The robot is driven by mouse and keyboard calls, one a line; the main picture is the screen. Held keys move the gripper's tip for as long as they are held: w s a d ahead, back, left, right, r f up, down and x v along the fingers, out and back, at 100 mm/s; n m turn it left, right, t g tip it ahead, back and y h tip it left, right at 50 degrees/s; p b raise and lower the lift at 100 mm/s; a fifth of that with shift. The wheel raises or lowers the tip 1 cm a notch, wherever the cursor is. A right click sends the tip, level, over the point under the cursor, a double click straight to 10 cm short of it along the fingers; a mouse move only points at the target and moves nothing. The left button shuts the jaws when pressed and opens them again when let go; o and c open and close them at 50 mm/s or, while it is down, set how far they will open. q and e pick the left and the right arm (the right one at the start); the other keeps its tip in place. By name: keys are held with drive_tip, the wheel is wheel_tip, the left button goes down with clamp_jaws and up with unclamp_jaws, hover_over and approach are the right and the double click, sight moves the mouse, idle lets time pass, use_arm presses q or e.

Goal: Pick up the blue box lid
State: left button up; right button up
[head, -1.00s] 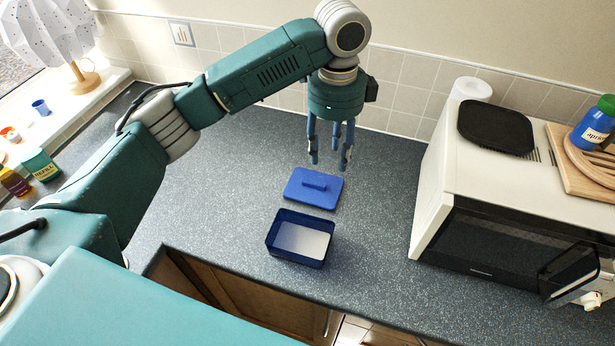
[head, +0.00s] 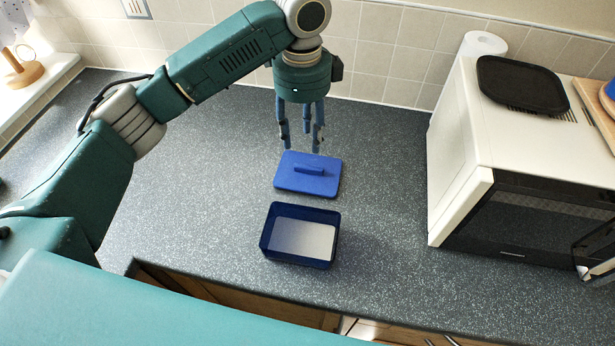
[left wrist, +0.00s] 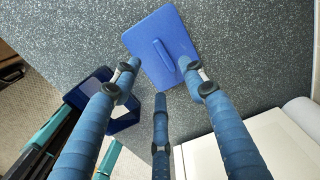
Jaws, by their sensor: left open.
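The blue box lid (head: 300,184) lies flat on the counter with its bar handle facing up. It also shows in the left wrist view (left wrist: 148,35), at top centre, beyond my fingers. The open dark blue box (head: 265,238), with a pale inside bottom, stands just in front of the lid. It shows partly behind a finger in the left wrist view (left wrist: 122,125). My left gripper (head: 301,148) is open and empty, pointing down above the lid's far edge, apart from the handle. My right gripper is not in view.
A white microwave (head: 460,150) with a black tray (head: 522,85) on top stands to the right. A paper roll (head: 484,44) stands behind it against the tiled wall. The speckled counter (head: 385,190) is clear around the lid, and its front edge lies below the box.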

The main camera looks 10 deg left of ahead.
use_arm(q)
drive_tip(key=p, duration=0.1)
hover_over(308, 168)
drive_tip(key=f, duration=0.2)
drive_tip(key=a+f, duration=0.1)
drive_tip(key=f, duration=0.1)
drive_tip(key=shift+s+f, duration=0.1)
drive_tip(key=shift+f, duration=0.2)
drive_tip(key=shift+d+f+p, duration=0.15)
drive_tip(key=shift+f+p, duration=0.25)
drive_tip(key=shift+f, duration=0.2)
drive_tip(key=f, duration=0.1)
drive_tip(key=f+p, duration=0.1)
drive_tip(key=f, duration=0.1)
drive_tip(key=shift+d+f+p, duration=0.25)
drive_tip(key=shift+d+p, duration=0.05)
drive_tip(key=shift+d, duration=0.1)
drive_tip(key=shift+f, duration=0.55)
clamp_jaws()
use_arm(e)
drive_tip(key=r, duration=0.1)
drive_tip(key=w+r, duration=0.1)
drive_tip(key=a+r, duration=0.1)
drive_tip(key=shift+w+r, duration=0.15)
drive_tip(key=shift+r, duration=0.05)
